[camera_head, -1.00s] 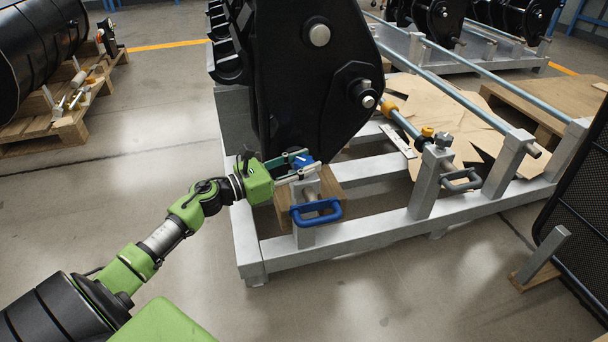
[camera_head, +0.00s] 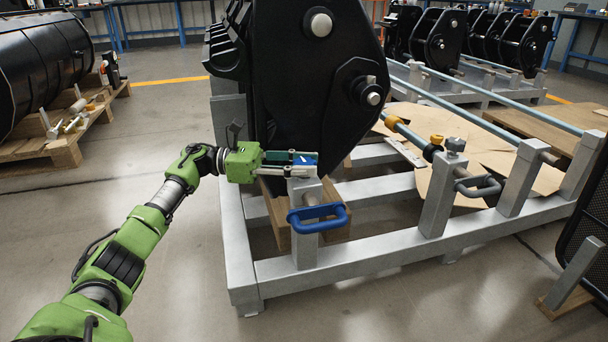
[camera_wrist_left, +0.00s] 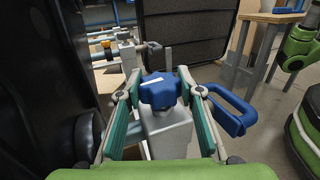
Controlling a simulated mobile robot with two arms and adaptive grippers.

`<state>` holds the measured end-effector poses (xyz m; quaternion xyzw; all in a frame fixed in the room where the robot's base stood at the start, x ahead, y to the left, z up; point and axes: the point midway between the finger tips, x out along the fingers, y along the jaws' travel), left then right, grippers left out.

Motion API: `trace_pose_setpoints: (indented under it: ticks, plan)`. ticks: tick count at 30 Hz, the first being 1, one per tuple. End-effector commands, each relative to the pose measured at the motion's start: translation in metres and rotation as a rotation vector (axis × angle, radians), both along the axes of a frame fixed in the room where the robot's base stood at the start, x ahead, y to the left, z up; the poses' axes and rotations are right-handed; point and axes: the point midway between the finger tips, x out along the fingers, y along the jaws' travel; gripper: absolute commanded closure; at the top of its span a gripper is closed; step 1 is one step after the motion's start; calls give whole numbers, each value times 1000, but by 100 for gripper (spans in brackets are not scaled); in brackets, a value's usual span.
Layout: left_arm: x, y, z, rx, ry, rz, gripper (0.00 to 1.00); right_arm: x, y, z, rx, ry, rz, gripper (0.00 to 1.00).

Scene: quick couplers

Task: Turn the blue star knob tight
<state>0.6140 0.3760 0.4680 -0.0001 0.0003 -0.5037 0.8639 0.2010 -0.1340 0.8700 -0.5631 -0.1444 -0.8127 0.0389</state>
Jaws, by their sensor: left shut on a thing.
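The blue star knob (camera_wrist_left: 160,90) sits on top of a grey metal post (camera_wrist_left: 168,132) and has a white mark on its upper face. In the head view the knob (camera_head: 304,160) is partly covered by my left gripper (camera_head: 292,164). In the left wrist view the two fingers of my left gripper (camera_wrist_left: 160,98) stand on either side of the knob, shut on it. A blue handle (camera_head: 318,216) sticks out from the same post (camera_head: 304,193) below the knob. My right gripper is not in view.
A large black coupler (camera_head: 315,90) stands on the grey frame (camera_head: 370,258) close behind the knob. Open floor (camera_head: 190,270) lies in front.

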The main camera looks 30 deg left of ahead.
Motion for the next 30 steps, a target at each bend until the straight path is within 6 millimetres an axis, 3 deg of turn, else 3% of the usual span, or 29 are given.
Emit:
trace_pose_setpoints:
  ticks: [6, 21, 22, 24, 30]
  plan:
    - [1, 0, 0, -2, -3, -41, 87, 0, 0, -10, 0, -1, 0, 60]
    - [1, 0, 1, -2, -2, -53, 87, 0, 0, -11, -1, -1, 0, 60]
    - [1, -1, 1, -2, -2, -53, 63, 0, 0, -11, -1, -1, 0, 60]
    - [1, 0, 1, -2, -2, -53, 48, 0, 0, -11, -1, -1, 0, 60]
    - [0, 0, 0, -1, 0, -53, 48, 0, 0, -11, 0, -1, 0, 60]
